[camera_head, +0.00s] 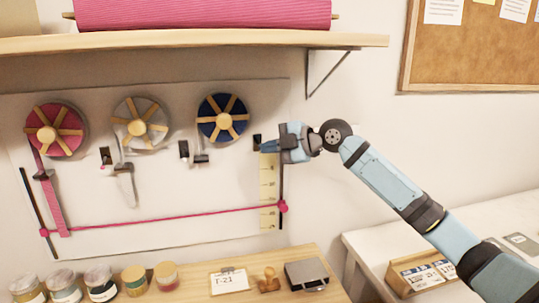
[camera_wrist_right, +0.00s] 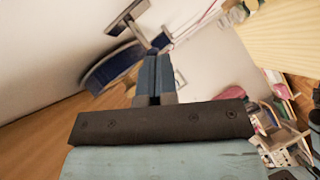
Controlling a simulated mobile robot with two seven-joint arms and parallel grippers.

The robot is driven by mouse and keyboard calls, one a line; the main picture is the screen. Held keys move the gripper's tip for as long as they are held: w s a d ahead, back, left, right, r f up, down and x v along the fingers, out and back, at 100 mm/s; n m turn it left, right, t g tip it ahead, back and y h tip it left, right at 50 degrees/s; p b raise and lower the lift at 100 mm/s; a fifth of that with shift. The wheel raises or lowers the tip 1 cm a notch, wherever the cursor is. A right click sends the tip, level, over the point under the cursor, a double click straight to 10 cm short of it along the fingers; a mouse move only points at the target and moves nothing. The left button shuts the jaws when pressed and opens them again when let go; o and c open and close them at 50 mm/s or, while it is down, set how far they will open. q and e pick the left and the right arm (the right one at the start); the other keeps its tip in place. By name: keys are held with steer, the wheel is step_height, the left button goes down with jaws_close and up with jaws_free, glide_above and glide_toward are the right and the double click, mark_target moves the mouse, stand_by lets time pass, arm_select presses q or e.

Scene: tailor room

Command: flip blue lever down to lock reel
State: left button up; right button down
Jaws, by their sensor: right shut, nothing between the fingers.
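The navy-blue reel (camera_head: 222,118) with tan spokes hangs on the wall board, the rightmost of three reels. Below it is a small dark bracket piece (camera_head: 201,158). A dark block (camera_head: 257,141) sits to its lower right, close to my fingertips. I cannot tell which of these parts is the blue lever, or its angle. My right gripper (camera_head: 270,146) is right of the blue reel, shut and empty. In the right wrist view, its closed fingers (camera_wrist_right: 152,72) point towards the blue reel (camera_wrist_right: 112,66) and a grey plate on a stalk (camera_wrist_right: 126,18). My left gripper is not in view.
A vertical ruler (camera_head: 267,190) and a pink cord (camera_head: 160,217) lie below my gripper. The grey reel (camera_head: 140,124) and pink reel (camera_head: 55,130) are to the left. A wooden shelf (camera_head: 200,43) overhangs the board. Jars and a stamp (camera_head: 269,281) stand on the table below.

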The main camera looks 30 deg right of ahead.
steer(key=shift+f+n+t+b, duration=0.6)
steer(key=shift+f+n+b, duration=0.1)
steer(key=shift+b, duration=0.5)
steer(key=shift+s+r, duration=0.1)
